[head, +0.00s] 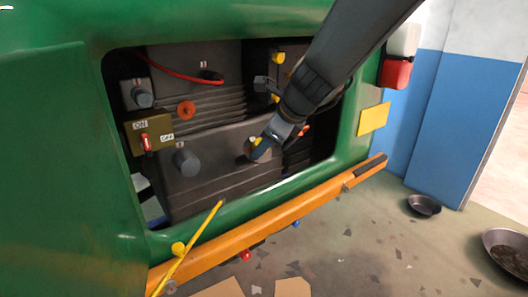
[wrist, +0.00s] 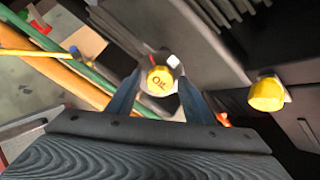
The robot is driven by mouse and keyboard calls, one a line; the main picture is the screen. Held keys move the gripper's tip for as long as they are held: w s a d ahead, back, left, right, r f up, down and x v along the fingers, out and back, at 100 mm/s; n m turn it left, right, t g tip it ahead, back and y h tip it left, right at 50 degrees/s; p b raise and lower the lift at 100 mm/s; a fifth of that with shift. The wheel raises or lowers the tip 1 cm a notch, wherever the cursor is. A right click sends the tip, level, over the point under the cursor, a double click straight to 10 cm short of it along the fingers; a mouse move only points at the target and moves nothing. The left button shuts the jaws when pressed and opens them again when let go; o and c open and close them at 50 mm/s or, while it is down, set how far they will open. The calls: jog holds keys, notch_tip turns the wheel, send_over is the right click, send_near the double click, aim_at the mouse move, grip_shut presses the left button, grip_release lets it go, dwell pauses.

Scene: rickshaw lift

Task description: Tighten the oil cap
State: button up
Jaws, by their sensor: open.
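The oil cap (wrist: 160,78) is yellow, round and marked OIL, on a pale fitting in the wrist view. My gripper (wrist: 160,86) is open, with one blue finger on each side of the cap. I cannot tell whether the fingers touch it. In the head view my gripper (head: 263,147) reaches into the engine bay of the green vehicle, at the right end of the lower grey block (head: 215,165). There the cap is mostly hidden by the fingers.
Another yellow cap (wrist: 266,92) sits to the right in the wrist view. The green frame and orange bumper (head: 260,225) edge the opening. Dark pans (head: 424,205) lie on the floor.

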jog(key=n+b, duration=0.3)
jog(key=n, duration=0.2)
jog(key=shift+w+f+n, duration=0.1)
jog(key=shift+f+n, duration=0.05)
jog(key=shift+n, duration=0.25)
jog(key=n+b, duration=0.2)
jog(key=n, duration=0.2)
jog(key=shift+n+b, duration=0.55)
jog(key=shift+n, duration=0.25)
jog(key=shift+r, duration=0.2)
jog(key=c, duration=0.8)
